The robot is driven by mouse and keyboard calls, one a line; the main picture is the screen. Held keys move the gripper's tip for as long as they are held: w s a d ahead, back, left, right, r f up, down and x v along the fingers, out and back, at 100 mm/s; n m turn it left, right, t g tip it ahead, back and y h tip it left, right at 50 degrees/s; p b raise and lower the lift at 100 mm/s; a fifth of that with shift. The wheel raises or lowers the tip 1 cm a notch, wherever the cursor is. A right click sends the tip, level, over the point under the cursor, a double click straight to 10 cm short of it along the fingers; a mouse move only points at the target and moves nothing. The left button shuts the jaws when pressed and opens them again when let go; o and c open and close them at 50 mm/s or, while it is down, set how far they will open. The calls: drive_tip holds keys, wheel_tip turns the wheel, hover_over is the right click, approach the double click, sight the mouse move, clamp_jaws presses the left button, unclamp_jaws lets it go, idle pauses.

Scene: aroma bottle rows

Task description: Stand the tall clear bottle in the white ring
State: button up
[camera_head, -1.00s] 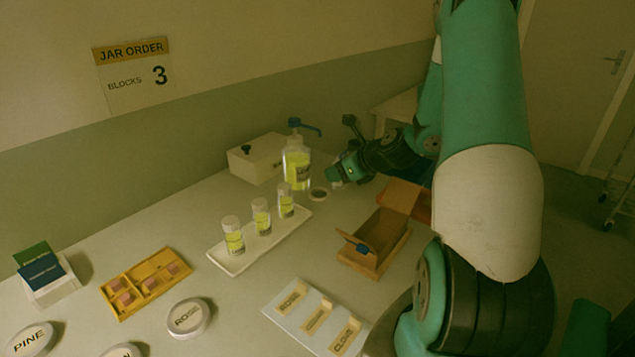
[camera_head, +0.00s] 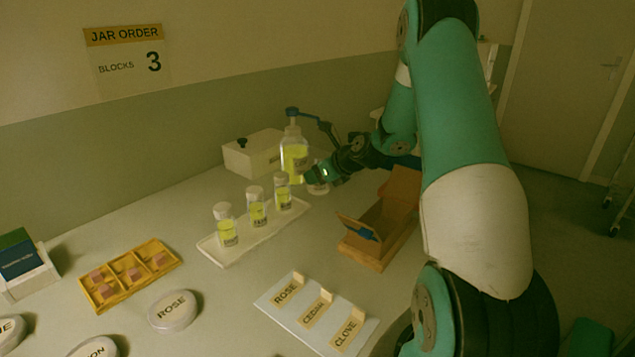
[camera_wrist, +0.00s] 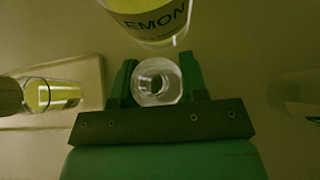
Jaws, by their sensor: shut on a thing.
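In the wrist view my gripper (camera_wrist: 157,84) is shut on a clear round glass bottle (camera_wrist: 157,92), seen end-on between the two fingers. In the head view my gripper (camera_head: 316,176) is low over the table, right of the lemon pump bottle (camera_head: 293,160). A small pale, clear shape (camera_head: 319,188) shows just below the fingers; I take it for the held bottle. I cannot tell whether it touches the table. I cannot make out the white ring clearly; the fingers and bottle cover that spot.
The lemon bottle (camera_wrist: 150,18) is close to my fingers. A white tray (camera_head: 225,259) with three yellow vials stands in front left. A white box (camera_head: 250,155) is behind, and an open cardboard box (camera_head: 372,245) is in front right. A faint clear object (camera_wrist: 297,95) stands right in the wrist view.

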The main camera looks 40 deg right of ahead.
drive_tip(key=o, duration=1)
drive_tip(key=shift+o, duration=0.2)
